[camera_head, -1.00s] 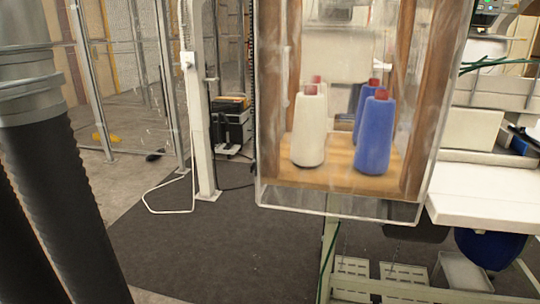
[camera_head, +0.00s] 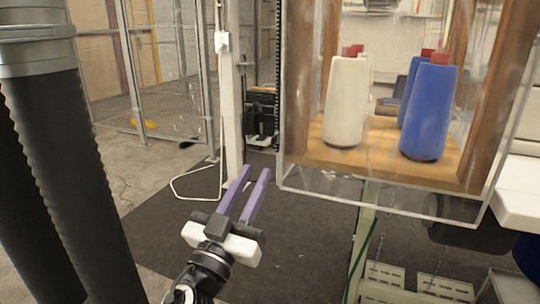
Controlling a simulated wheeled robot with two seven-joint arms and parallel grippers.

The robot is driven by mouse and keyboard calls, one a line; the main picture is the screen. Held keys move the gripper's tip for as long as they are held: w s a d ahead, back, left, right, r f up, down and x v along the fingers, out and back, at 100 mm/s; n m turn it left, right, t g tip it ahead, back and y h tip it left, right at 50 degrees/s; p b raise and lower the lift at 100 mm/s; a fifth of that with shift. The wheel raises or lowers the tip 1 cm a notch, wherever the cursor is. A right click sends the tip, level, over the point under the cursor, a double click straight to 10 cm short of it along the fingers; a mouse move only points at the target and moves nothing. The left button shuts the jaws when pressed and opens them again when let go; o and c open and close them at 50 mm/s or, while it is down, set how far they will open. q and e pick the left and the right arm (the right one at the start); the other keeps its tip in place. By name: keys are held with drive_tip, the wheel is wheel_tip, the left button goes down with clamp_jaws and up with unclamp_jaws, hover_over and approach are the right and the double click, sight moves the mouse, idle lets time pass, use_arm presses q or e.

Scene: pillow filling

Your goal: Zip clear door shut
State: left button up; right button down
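The clear door (camera_head: 375,190) is a transparent panel at the upper right, in front of a wooden cabinet (camera_head: 390,170). White and blue spools with red tops stand behind it: a white spool (camera_head: 345,105) and a blue spool (camera_head: 428,110). My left gripper (camera_head: 257,175) is in the lower middle, left of and below the door's lower left corner. Its two purple fingers point up, stand a gap apart and hold nothing. I cannot make out a zip or pull tab on the door. My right gripper is not in view.
A white post (camera_head: 231,90) stands on the floor left of the door, with a white cable (camera_head: 185,195) by its foot. A white table edge (camera_head: 518,190) lies at the right. The dark floor mat (camera_head: 300,240) below the door is mostly clear.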

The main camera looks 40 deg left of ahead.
sight(272, 143)
use_arm(q)
drive_tip(key=p+x, duration=0.3)
drive_tip(key=x, duration=0.7)
drive_tip(key=shift+f, duration=0.1)
drive_tip(key=shift+s, duration=0.1)
clamp_jaws()
drive_tip(key=shift+a, duration=0.1)
idle(0.9)
